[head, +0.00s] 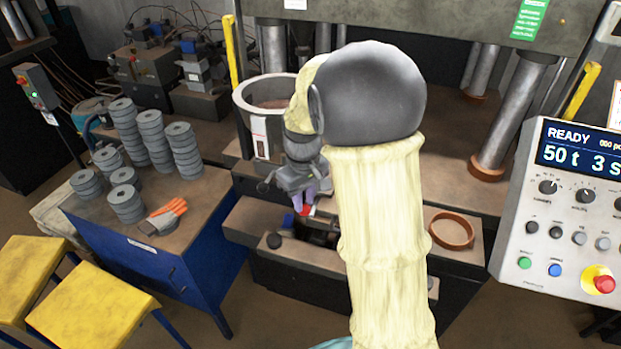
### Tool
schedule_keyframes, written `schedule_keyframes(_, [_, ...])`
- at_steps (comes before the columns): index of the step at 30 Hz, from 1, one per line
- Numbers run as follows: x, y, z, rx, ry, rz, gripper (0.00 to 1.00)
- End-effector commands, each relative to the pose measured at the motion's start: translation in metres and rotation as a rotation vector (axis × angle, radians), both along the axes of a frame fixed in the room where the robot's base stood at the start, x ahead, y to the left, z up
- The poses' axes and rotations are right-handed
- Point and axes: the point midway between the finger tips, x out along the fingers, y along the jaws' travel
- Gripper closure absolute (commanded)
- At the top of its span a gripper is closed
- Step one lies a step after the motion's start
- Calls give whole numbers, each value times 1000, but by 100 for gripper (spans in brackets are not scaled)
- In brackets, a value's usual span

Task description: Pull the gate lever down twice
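My arm in its pale yellow sleeve rises through the middle of the head view, and its dark grey joint hides part of the press. My gripper (305,203) points down below the joint, in front of the press bed. Its fingertips are small and partly covered, so I cannot tell whether they are open or hold anything. A grey drum-shaped hopper (246,98) with a white label stands just left of the arm. I cannot make out for sure which part is the gate lever.
Stacks of grey discs (151,135) and orange-grey gloves (164,216) lie on the blue-framed table (150,250) at left. Yellow stools (92,303) stand in front. A brown ring (451,230) lies right of my arm. The control panel (565,215) at right reads READY.

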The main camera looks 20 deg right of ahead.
Motion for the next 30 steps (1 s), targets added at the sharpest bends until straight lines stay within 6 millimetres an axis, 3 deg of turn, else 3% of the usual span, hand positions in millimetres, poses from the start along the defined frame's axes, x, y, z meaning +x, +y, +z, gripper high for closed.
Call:
schedule_keyframes(3, [-1, 1, -9, 1, 5, 0, 78])
schedule_keyframes(14, [-1, 2, -4, 2, 4, 2, 78])
schedule_keyframes(30, [0, 1, 36, 1, 2, 1, 78])
